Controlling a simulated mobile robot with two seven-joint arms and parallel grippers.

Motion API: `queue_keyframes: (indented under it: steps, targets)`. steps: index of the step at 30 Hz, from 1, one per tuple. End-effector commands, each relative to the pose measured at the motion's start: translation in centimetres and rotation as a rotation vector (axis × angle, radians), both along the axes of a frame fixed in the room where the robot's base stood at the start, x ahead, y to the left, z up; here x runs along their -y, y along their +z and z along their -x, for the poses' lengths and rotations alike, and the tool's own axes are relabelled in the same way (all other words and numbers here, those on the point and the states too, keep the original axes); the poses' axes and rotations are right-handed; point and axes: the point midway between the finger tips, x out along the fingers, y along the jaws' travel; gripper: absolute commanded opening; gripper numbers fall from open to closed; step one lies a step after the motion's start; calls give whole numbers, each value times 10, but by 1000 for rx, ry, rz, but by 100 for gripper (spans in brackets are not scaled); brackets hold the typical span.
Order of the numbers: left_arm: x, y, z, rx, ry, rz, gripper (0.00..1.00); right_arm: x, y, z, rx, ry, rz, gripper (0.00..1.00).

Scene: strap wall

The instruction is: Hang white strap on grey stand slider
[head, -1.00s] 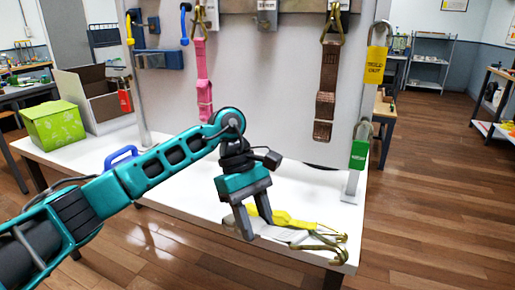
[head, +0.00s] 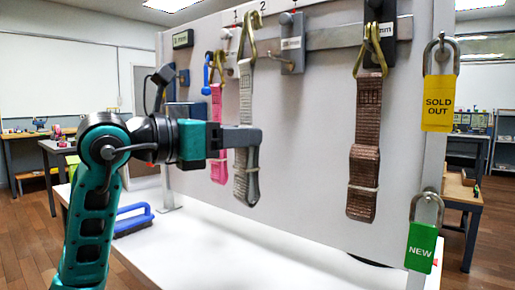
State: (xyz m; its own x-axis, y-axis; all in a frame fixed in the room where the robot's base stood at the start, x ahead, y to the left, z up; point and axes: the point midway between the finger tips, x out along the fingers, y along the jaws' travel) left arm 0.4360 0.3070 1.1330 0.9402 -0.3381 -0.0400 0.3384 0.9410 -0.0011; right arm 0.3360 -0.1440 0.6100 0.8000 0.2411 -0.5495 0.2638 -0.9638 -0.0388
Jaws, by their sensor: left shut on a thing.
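My left gripper (head: 250,137) is shut on the white strap (head: 245,180), which looks light grey and hangs upright with its gold hook (head: 247,45) at the top. The fingers cross the strap at mid-length and hide part of it. A grey slider (head: 292,45) with a pin on top and a partly readable "mm" label sits on the rail, right of the hook and apart from it. A paler slider (head: 229,38) is just left of the hook; I cannot tell whether the hook touches it. My right gripper is not in view.
A pink strap (head: 217,165) hangs just behind and left of the held strap. A brown strap (head: 364,180) hangs from a black slider (head: 380,25) at right. Yellow (head: 438,102) and green (head: 421,247) padlock tags are on the board's right edge. A blue-handled brush (head: 133,222) lies on the white table.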

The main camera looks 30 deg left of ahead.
Motion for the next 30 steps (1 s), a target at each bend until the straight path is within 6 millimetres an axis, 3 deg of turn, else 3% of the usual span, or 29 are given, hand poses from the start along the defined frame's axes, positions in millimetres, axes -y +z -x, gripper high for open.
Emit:
queue_keyframes:
  steps: [5,30]
  targets:
    - [-3,3,-1,10,7,4,4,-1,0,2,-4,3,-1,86]
    - [1,-2,-50,8,5,4,4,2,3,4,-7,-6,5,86]
